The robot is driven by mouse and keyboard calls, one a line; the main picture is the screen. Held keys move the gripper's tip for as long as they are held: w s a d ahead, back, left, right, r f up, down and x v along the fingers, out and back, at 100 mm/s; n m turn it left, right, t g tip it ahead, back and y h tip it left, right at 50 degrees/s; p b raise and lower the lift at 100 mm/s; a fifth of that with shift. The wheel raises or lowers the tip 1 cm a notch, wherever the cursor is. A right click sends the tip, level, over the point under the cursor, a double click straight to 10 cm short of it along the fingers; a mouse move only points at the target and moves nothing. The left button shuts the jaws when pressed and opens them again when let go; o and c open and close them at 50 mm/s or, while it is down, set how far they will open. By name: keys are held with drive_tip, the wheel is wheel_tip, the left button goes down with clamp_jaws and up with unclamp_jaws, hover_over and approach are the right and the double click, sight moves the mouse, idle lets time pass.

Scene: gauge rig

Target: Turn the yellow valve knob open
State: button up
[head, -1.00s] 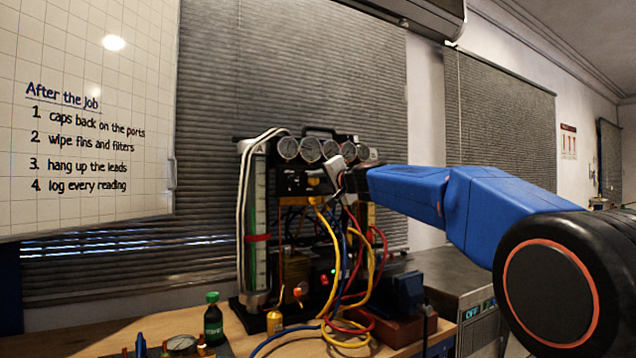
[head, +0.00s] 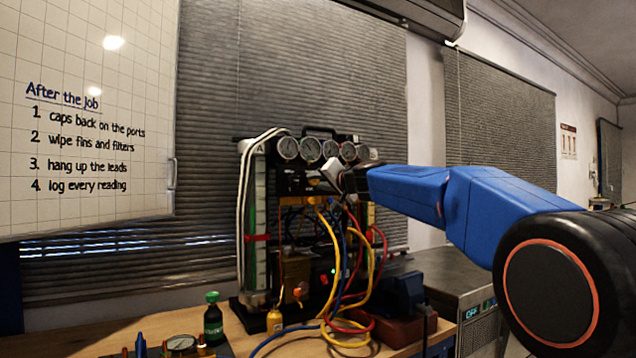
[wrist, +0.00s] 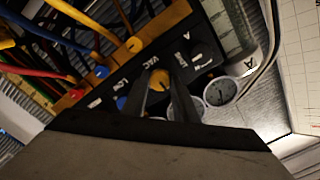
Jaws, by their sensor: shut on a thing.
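The yellow valve knob (wrist: 160,79) sits on the rig's black panel by the "VAC" label in the wrist view. My gripper (wrist: 160,85) has its two fingers on either side of the knob and is shut on it. The gauge rig (head: 292,183) stands upright on the bench.
A blue knob (wrist: 122,103) and a black knob (wrist: 196,54) flank the yellow one. Round gauges (head: 310,149) line the rig's top. Coloured hoses (head: 372,262) hang below my gripper. A dark green bottle (head: 213,320) stands on the bench at front left.

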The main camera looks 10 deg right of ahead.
drive_tip(key=o, duration=1.1)
drive_tip(key=shift+f, duration=0.1)
drive_tip(key=shift+c, duration=0.2)
drive_tip(key=v, duration=1.7)
drive_tip(key=shift+s, duration=0.15)
